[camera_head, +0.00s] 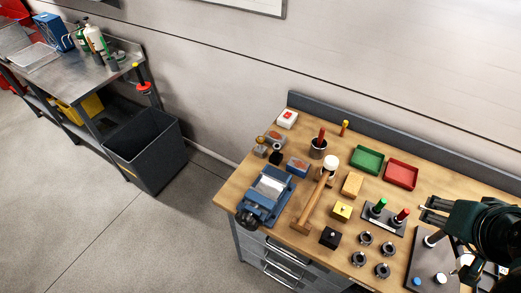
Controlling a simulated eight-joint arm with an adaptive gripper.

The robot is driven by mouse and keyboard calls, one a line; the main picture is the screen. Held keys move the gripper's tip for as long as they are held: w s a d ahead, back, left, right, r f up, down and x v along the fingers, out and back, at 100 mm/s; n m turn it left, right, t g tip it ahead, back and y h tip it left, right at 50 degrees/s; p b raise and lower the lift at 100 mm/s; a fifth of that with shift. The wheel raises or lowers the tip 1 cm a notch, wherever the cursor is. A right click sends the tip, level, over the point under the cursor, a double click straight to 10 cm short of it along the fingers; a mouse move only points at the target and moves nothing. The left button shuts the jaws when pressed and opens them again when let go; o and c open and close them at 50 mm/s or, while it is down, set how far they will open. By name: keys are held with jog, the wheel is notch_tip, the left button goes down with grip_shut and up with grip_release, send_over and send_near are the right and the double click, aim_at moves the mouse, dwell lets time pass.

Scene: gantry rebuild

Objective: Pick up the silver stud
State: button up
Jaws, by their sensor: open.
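A silver stud (434,239) appears to stand on a dark plate (423,262) at the right of the workbench. It leans or is seen at a slant, and part of it is close to my arm in the picture. My gripper (428,209) comes in from the right edge, with its two fingers apart and nothing visible between them. It appears above the bench, a little above the stud in the picture. I cannot tell the exact gap. My arm hides part of the plate's right side.
Blue-topped (416,281) and pale (441,278) pieces sit on the same plate. A holder with green (380,204) and red (402,215) pegs stands left of my gripper. Several dark rings (366,238) lie nearby. A mallet (315,203), blue vise (268,195) and green tray (367,160) are farther left.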

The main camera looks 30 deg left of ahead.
jog(key=w+a+r+n+g+y, duration=0.15)
jog(key=w+a+n, duration=0.35)
jog(key=w+a, duration=0.7)
jog(key=n+g, duration=0.4)
jog(key=n, duration=0.5)
send_over(261, 138)
jog(key=w+d, duration=0.3)
jog(key=d, duration=1.4)
notch_tip(261, 138, down, 11)
jog(key=a+f+n, duration=0.1)
jog(key=a+f, duration=0.3)
jog(key=a, duration=0.1)
jog(key=s+a+f+n+g+h, duration=0.1)
jog(key=a+f, duration=0.3)
jog(key=a, duration=0.2)
jog(key=s+a+f+n+b, duration=0.1)
jog(key=a+f, duration=0.3)
jog(key=a, duration=0.1)
jog(key=shift+s+a+n, duration=0.15)
jog(key=shift+s+n, duration=0.1)
jog(key=shift+n, duration=0.15)
jog(key=shift+s+a+f+g+h, duration=0.25)
jog(key=shift+a+f, duration=0.15)
jog(key=shift+a, duration=0.05)
jog(key=shift+f, duration=1.3)
